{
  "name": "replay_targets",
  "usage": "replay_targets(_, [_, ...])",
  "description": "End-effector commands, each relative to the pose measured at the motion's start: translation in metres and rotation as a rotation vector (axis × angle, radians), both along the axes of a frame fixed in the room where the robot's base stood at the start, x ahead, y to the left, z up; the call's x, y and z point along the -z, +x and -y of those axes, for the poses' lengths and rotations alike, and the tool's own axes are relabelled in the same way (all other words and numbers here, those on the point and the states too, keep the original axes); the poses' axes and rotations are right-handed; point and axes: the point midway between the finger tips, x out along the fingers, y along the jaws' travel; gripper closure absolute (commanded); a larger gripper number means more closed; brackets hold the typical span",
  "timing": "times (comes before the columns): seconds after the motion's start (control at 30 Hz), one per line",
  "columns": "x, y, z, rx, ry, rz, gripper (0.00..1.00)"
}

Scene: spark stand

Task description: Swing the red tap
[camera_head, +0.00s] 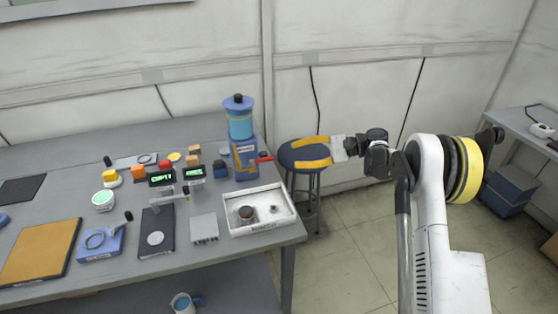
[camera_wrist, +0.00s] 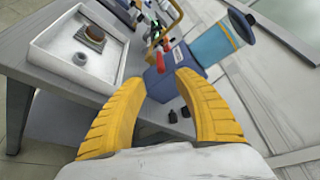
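The red tap (camera_head: 264,159) sticks out to the right from the side of a blue box-like base (camera_head: 246,172) that carries a clear blue tank (camera_head: 240,122) with a dark lid. A yellow curved piece is on the front of the base. My gripper (camera_head: 297,153) has two yellow fingers, spread apart and empty, over the blue stool to the right of the tap. In the wrist view, the red tap (camera_wrist: 161,62) shows just beyond the gap between the fingers (camera_wrist: 160,85). The fingers appear apart from it; the exact distance is hard to judge.
A white tray (camera_head: 237,225) with small parts stands at the table's front right corner, below the tap. The blue stool (camera_head: 290,157) is beside the table. Several small devices, a dark plate and an orange board (camera_head: 38,250) cover the grey table (camera_head: 205,275) to the left.

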Motion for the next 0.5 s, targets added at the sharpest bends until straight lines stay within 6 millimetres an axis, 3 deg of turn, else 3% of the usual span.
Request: replay_targets(0.5, [0.021,0.004,-0.088,-0.002,-0.001,0.001,0.62])
